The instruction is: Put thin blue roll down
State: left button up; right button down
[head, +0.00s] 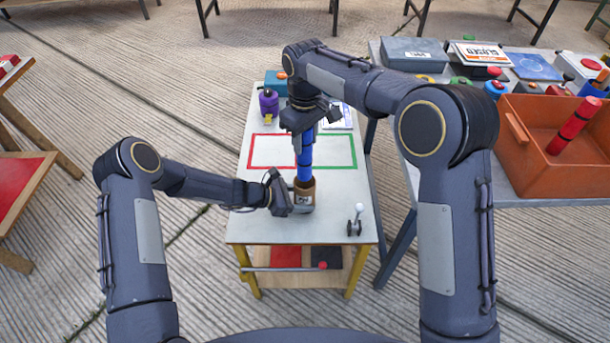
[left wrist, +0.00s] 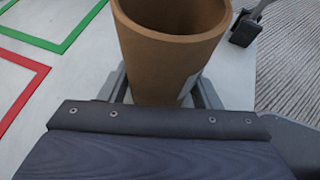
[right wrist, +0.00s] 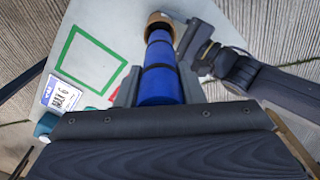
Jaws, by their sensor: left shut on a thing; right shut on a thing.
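The thin blue roll (head: 304,158) is upright above the small table, with dark bands along it. My right gripper (head: 311,118) is shut on its upper part; the roll also shows in the right wrist view (right wrist: 160,78). Its lower end lines up with the mouth of a brown cylindrical holder (head: 303,187). My left gripper (head: 290,197) is shut on this holder, which stands on the table with a pale label. In the left wrist view the holder (left wrist: 165,60) is open-topped, and no blue shows in the visible part of its inside.
The table top (head: 255,220) has red and green taped outlines. A purple bottle (head: 268,104) and a labelled card (right wrist: 66,95) are at its back. A small lever (head: 355,220) stands front right. An orange crate (head: 520,150) holds a red roll (head: 574,126) on the right-hand table.

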aim_at(305, 175)
notch_tip(305, 175, down, 13)
jog(key=shift+f, duration=0.1)
dwell(0.3)
jog(key=shift+f, duration=0.1)
jog(key=c, duration=0.9)
grip_release()
jog(key=shift+c, duration=0.2)
